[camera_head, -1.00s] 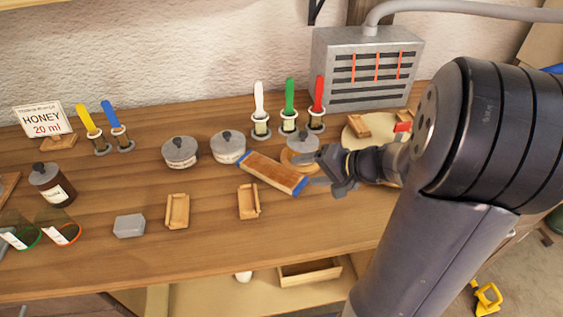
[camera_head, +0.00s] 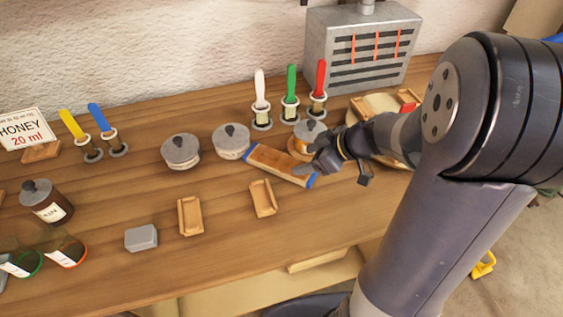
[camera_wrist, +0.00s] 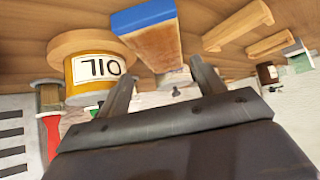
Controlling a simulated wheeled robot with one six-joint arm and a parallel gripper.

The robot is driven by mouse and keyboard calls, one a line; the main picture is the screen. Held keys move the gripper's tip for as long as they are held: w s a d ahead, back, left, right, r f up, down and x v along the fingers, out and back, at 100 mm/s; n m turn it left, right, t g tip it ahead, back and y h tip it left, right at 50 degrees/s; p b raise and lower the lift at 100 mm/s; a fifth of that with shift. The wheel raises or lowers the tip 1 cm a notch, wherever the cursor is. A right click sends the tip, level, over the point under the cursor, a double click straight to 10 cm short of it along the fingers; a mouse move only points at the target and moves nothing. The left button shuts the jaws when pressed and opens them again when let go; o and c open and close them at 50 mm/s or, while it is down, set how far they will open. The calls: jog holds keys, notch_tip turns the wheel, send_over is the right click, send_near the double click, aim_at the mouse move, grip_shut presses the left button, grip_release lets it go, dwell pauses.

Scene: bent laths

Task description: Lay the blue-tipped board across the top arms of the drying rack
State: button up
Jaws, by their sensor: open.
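The blue-tipped board (camera_head: 278,163) is a flat brown lath with blue ends, lying slantwise among the jars on the bench. In the wrist view the board (camera_wrist: 157,42) shows one blue end at the top. My gripper (camera_head: 314,166) is at the board's right end in the head view, partly covering it. In the wrist view my gripper (camera_wrist: 162,68) has its two fingers spread, with the board between them in the picture. I cannot tell whether they touch it. I cannot make out a drying rack with arms in these views.
An oil jar (camera_wrist: 92,72) stands close beside the board. Lidded grey pots (camera_head: 231,140) are behind and left, with upright coloured-handled brushes (camera_head: 290,95) at the back. A slotted grey metal box (camera_head: 362,50) stands behind.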

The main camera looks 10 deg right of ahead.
aim_at(286, 164)
jog(key=shift+p+x, duration=0.6)
jog(key=shift+x, duration=2.8)
jog(key=shift+c, duration=0.4)
jog(key=c, duration=0.7)
jog(key=shift+r, duration=0.15)
